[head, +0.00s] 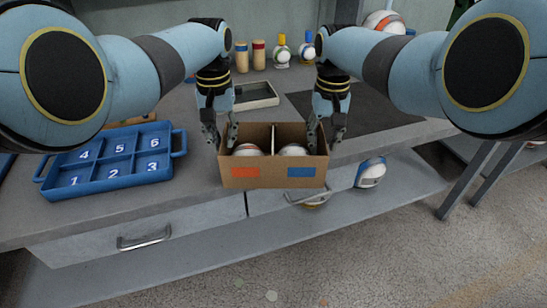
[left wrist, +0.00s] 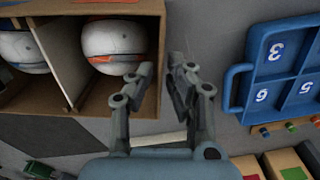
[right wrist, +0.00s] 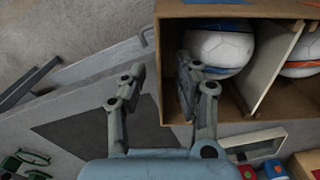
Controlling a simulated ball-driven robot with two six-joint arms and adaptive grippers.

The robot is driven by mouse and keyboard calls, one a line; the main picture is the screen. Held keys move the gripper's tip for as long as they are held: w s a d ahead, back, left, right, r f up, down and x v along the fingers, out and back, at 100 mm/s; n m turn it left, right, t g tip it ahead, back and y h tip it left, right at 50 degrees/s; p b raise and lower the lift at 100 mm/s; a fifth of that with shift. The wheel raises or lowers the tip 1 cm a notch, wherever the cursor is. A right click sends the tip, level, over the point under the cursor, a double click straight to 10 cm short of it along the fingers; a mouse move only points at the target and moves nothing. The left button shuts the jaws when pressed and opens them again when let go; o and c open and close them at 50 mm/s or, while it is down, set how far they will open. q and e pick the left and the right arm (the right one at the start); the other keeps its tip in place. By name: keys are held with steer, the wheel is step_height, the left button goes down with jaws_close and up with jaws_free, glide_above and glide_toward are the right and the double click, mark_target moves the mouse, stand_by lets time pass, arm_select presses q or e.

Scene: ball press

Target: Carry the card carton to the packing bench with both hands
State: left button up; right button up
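The brown card carton (head: 273,178) is upright at the bench's front edge; I cannot tell whether it rests there fully. A divider splits it, with an orange-marked ball (head: 247,150) left and another white ball (head: 293,151) right; the latter shows blue in the right wrist view (right wrist: 218,52). My left gripper (left wrist: 160,85) is open astride the carton's left side wall, one finger inside and one outside, with gaps showing. My right gripper (right wrist: 162,82) is open astride the right side wall in the same way. The packing bench cannot be identified for certain.
A blue numbered tray (head: 115,160) lies left of the carton. Behind are a grey tray (head: 255,95), a dark mat (head: 370,112) and several bottles and cylinders. A blue-white ball (head: 370,172) sits on the lower shelf. The floor (head: 380,260) in front is mostly clear.

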arm_select(q)
steer(key=shift+f, duration=0.2)
arm_select(e)
steer(key=shift+f, duration=0.25)
arm_select(q)
steer(key=shift+c, duration=1.2)
arm_select(e)
steer(key=shift+c, duration=1.2)
arm_select(q)
jaws_close()
arm_select(e)
jaws_close()
